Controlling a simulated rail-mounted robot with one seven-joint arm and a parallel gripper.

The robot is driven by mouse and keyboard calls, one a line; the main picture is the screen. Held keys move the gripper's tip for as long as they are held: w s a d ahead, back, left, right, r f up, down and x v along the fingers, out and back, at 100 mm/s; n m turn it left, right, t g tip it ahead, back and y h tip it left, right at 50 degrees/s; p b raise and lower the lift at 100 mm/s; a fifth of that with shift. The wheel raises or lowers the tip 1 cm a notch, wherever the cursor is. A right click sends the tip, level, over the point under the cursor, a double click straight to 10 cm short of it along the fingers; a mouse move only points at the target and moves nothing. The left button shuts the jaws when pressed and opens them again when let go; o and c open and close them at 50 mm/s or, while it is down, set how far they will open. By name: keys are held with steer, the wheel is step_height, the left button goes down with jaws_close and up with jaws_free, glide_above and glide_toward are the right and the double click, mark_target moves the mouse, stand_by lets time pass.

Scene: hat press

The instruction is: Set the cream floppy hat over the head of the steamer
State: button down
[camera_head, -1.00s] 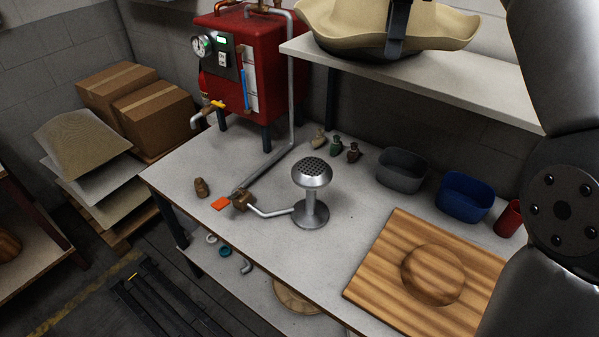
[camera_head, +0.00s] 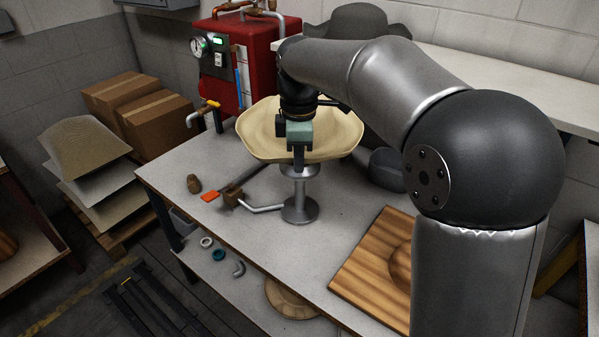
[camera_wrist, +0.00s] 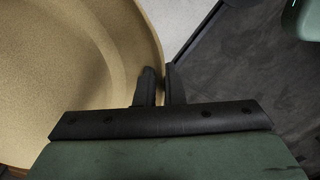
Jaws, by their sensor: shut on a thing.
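The cream floppy hat (camera_head: 258,135) is held low above the bench in the head view, its wide brim roughly level. My gripper (camera_head: 299,158) is shut on the near edge of its brim. In the wrist view, the fingers (camera_wrist: 160,88) pinch the rim of the hat (camera_wrist: 60,60), which fills the left side. The steamer (camera_head: 300,205) stands upright on the bench directly below the near part of the hat. The top of its perforated head is hidden by the hat and gripper. I cannot tell whether hat and head touch.
A red boiler (camera_head: 240,60) stands behind left. A grey hat (camera_head: 365,20) is on the shelf (camera_head: 500,75).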

steer(key=f, duration=0.2)
steer(key=shift+w+d+f, duration=0.1)
steer(key=shift+d+f, duration=0.1)
steer(key=shift+f, duration=0.15)
step_height(320, 180, down, 13)
steer(key=b, duration=0.9)
steer(key=shift+f+b, duration=0.2)
steer(key=shift+b, duration=0.2)
steer(key=shift+f+b, duration=0.35)
steer(key=shift+f, duration=0.3)
stand_by(0.6)
steer(key=c, duration=1.5)
jaws_free()
steer(key=shift+o, duration=0.2)
step_height(320, 180, up, 17)
steer(key=shift+r+p, duration=0.2)
steer(key=shift+p, duration=0.9)
